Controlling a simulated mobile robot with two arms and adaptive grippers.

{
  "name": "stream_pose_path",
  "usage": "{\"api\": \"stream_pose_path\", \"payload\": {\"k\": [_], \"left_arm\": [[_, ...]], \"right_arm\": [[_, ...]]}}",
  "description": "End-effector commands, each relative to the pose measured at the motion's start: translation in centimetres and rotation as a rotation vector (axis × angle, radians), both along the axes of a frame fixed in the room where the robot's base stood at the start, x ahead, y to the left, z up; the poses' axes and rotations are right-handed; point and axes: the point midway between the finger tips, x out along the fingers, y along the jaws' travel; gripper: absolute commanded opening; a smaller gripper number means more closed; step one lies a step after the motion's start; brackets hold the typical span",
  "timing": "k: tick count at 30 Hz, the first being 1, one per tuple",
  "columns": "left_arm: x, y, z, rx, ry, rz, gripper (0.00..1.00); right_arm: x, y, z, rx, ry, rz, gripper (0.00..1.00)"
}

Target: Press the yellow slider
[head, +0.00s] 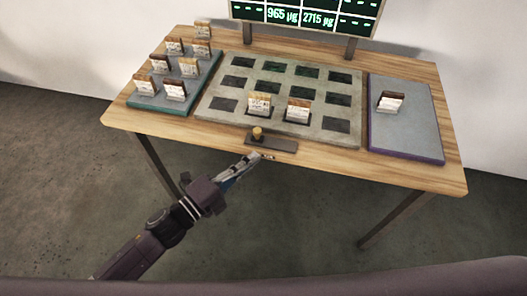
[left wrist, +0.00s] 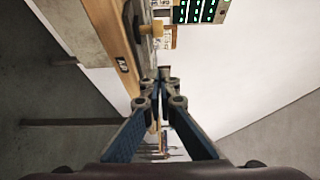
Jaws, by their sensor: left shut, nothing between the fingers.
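The yellow slider is a small yellow-brown knob (head: 257,132) on a dark base plate (head: 284,145) near the table's front edge. It also shows in the left wrist view (left wrist: 151,31), beyond my fingertips. My left gripper (head: 254,158) is shut and empty, at the table's front edge, nearer to me than the knob and apart from it. In the left wrist view its fingertips (left wrist: 163,76) meet. My right gripper is not in view.
A grey board (head: 213,113) with dark square cells holds two cards. A green tray (head: 148,101) at left holds several cards, and a blue-grey tray (head: 405,135) at right holds one. A display (head: 303,17) stands behind the wooden table (head: 430,180).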

Motion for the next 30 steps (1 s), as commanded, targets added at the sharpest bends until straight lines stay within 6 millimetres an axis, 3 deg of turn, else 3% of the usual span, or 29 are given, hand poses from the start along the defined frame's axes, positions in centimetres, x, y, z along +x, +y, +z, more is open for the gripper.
{"api": "stream_pose_path", "payload": {"k": [4, 26, 30], "left_arm": [[-1.4, 1.4, -0.2, -0.001, 0.002, -0.001, 0.0], [-1.9, 2.0, 0.0, -0.002, 0.002, 0.0, 0.0], [-1.0, 3.2, -2.4, -0.013, 0.073, 0.05, 0.0]], "right_arm": [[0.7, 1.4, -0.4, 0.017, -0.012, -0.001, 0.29], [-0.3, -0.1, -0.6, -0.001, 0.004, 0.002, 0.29], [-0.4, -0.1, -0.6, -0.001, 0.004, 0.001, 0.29]]}}
